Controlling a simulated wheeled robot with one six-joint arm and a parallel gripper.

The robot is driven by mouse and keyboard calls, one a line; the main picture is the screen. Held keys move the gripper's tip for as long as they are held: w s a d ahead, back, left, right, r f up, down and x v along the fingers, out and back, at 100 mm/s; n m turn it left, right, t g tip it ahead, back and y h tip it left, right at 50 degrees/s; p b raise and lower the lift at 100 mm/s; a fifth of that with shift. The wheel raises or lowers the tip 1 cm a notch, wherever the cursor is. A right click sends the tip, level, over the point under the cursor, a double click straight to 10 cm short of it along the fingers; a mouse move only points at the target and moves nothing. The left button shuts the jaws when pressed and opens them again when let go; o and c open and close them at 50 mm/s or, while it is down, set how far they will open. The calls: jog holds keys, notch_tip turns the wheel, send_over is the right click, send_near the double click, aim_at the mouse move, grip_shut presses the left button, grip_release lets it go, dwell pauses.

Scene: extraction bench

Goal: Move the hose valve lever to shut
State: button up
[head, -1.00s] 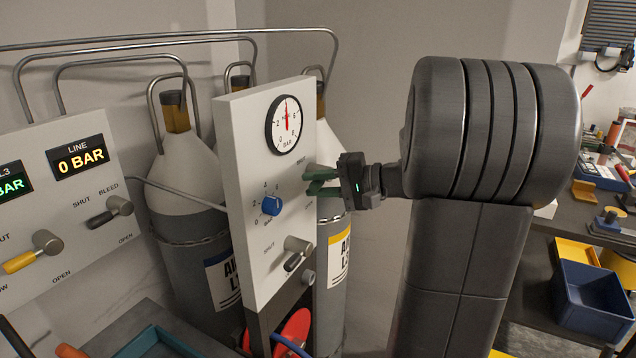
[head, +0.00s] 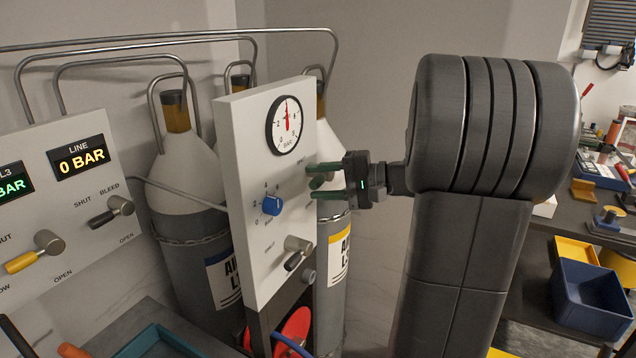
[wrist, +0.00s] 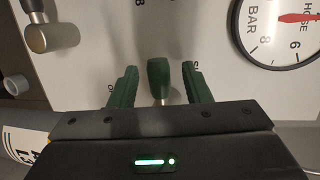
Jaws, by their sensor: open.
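The white hose panel (head: 240,150) stands upright in the head view. A lever with a green handle (wrist: 159,78) sticks out from it in the wrist view, with a metal part showing below the handle. In the head view the handle (head: 317,182) is small and partly hidden. My gripper (head: 325,181) is at the panel's right side. Its two green fingers (wrist: 160,86) are open, one on each side of the green handle, with a visible gap on both sides. Labels beside the fingers are mostly hidden.
The panel also carries a pressure gauge (head: 286,124), a blue knob (head: 272,205) and a black-handled lever (head: 298,252) below. Gas cylinders (head: 180,180) stand behind. A second panel (head: 60,220) with levers is at left. A blue bin (head: 592,298) is at right.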

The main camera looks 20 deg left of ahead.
jog(key=b+v, duration=0.2)
jog(key=v, duration=1.1)
jog(key=p+x, duration=0.2)
jog(key=x, duration=1.1)
jog(key=shift+a+f, duration=0.1)
jog(key=shift+a, duration=0.3)
